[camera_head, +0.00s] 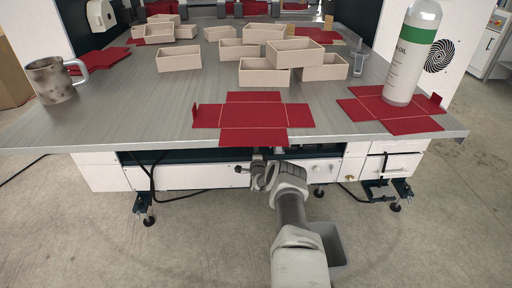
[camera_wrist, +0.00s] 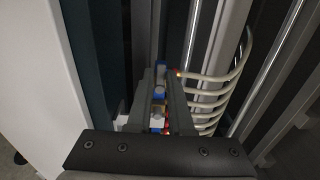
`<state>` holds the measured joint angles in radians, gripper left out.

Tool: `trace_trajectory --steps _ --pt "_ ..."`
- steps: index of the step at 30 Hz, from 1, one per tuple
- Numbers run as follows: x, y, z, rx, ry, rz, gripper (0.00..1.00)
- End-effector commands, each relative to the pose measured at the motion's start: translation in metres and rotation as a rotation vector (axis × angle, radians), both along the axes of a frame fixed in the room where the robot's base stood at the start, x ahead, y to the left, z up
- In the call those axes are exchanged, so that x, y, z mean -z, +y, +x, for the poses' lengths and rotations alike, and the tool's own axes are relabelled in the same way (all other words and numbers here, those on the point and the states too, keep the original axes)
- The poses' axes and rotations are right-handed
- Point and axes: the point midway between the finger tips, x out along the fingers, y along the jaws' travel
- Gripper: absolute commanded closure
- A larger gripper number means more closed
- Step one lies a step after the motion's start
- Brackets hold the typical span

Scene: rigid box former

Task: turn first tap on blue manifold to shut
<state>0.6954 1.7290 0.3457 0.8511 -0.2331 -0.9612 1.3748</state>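The blue manifold (camera_wrist: 158,94) shows in the wrist view as small blue and white parts between and just beyond my fingers. Small orange-red spots show near it. Which part is the first tap, and how it is turned, I cannot make out. My gripper (camera_wrist: 160,78) has its two fingers a little apart, one on each side of these parts. Whether the fingers touch a tap is not clear. In the head view my gripper (camera_head: 258,160) is at the machine's front, just under the table edge. The manifold is hidden there.
Several pale curved hoses (camera_wrist: 215,78) run close to the right of my fingers, beside metal rails. A white panel (camera_wrist: 40,80) stands at the left. Above my arm, the steel table (camera_head: 150,100) carries red blanks, open boxes, a mug (camera_head: 50,80) and a bottle (camera_head: 410,55).

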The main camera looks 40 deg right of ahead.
Motion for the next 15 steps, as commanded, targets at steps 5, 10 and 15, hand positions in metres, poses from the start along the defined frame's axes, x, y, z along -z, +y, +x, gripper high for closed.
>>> trace_trajectory --steps 5,10,15 --pt "-0.0003 -0.0001 0.0002 0.0 0.0 -0.001 0.56" --pt "-0.0008 -0.0006 0.0002 0.001 0.0 -0.002 0.56" --pt "-0.002 0.0011 -0.0031 0.001 0.0 -0.002 0.56"
